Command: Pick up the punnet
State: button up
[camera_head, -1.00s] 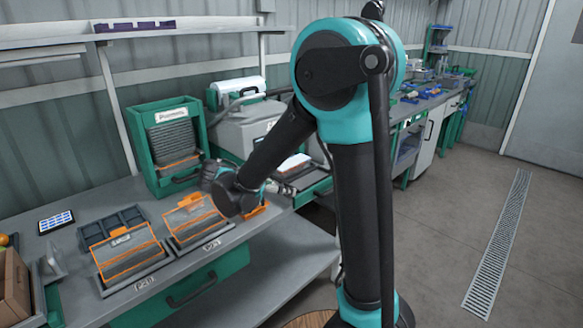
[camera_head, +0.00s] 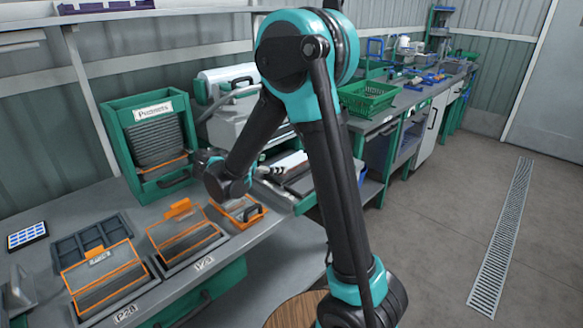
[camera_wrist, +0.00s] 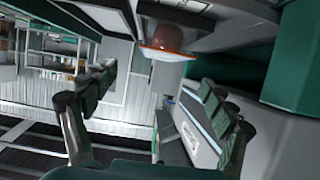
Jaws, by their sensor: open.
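A dark stack of punnets (camera_head: 158,143) sits in a green dispenser (camera_head: 112,135) labelled "Punnets" on the bench. An orange strip shows at the foot of the stack. My gripper (camera_wrist: 157,88) has its two dark fingers spread wide in the wrist view, with nothing between them. In the head view my wrist hangs just right of the dispenser, apart from the stack as far as I can tell; the fingers are too small and dark to make out there. No punnet is clear in the wrist view.
Orange-edged trays (camera_head: 185,232) and a dark divided tray (camera_head: 92,240) lie on the front bench. A tablet (camera_head: 27,236) is at left. A grey machine (camera_head: 232,125) stands behind my arm; a green crate (camera_head: 368,97) is farther right. The floor at right is clear.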

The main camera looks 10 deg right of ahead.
aim_at(291, 162)
jog(key=x, duration=0.6)
jog(key=shift+w+x, duration=0.2)
jog(key=shift+x, duration=2.55)
jog(key=shift+a+r, duration=0.15)
jog(key=shift+r, duration=0.05)
jog(key=c, duration=1.2)
